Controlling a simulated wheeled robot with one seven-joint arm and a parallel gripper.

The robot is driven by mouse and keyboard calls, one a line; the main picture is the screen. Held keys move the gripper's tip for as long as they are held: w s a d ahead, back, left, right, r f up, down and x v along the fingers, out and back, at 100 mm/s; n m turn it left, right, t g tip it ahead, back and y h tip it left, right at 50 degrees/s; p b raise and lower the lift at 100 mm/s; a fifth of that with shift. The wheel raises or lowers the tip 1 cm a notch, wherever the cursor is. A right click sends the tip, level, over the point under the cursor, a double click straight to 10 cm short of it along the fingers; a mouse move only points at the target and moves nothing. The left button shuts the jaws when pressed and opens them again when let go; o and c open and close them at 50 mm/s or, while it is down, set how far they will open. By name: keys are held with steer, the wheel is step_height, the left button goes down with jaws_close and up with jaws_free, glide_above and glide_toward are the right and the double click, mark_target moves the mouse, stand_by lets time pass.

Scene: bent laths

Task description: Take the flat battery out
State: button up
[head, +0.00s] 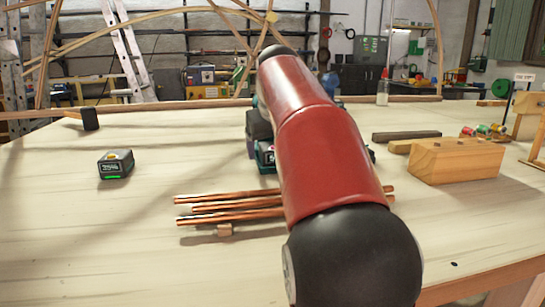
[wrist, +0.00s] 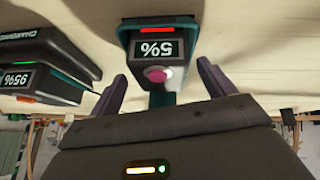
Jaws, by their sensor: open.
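In the wrist view, which appears upside down, a dark battery (wrist: 150,62) reads "5%" beside a red light. It sits against a teal body (wrist: 162,20) and has a pink button on its face. My gripper (wrist: 161,72) is open, with one finger on each side of the battery and visible gaps to it. In the head view my arm hides the gripper and most of this spot; a bit of teal body (head: 265,156) shows beside the arm. Another battery (head: 115,164) with a green light stands apart on the table at left.
In the wrist view a charger (wrist: 20,42) marked "CHARGING" and a unit reading "95%" (wrist: 45,82) are at left. In the head view several copper-coloured rods (head: 225,207) lie in front, and a wooden block (head: 457,163) stands at right. The table (head: 70,240) is clear at front left.

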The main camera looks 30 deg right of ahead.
steer(key=c, duration=1.3)
steer(key=shift+r, duration=0.15)
